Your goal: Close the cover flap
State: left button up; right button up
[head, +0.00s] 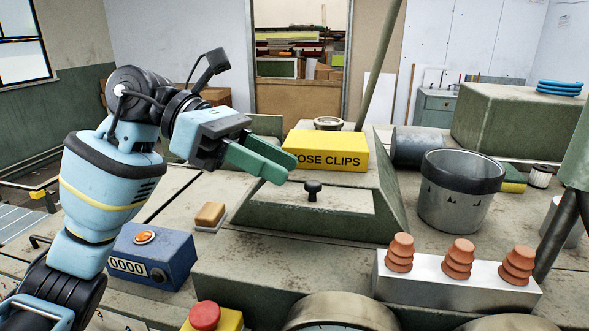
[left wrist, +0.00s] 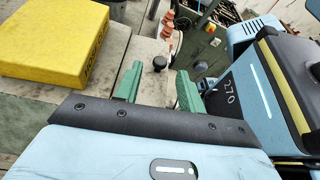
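A pale, worn panel with a green surround (head: 285,215), which looks like the cover flap, lies in the middle of the machine top. A black knob (head: 312,188) stands up from it. I cannot tell whether the flap is fully closed. My left gripper (head: 277,163) is above and left of the knob, with its green fingers apart and nothing between them. In the left wrist view the open left gripper (left wrist: 158,88) points toward the knob (left wrist: 160,63), which shows beyond the fingertips, apart from them. My right gripper is not in view.
A yellow "HOSE CLIPS" box (head: 328,150) stands just behind the panel. A blue counter box (head: 150,255) and a brown block (head: 210,215) lie left. A metal pot (head: 455,205) and a white block with red-brown ribbed pieces (head: 450,283) stand right.

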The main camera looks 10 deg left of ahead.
aim_at(310, 182)
pick_arm(q)
jog(key=x, duration=0.3)
jog(key=shift+r, duration=0.1)
jog(key=shift+d, duration=0.15)
grip_shut()
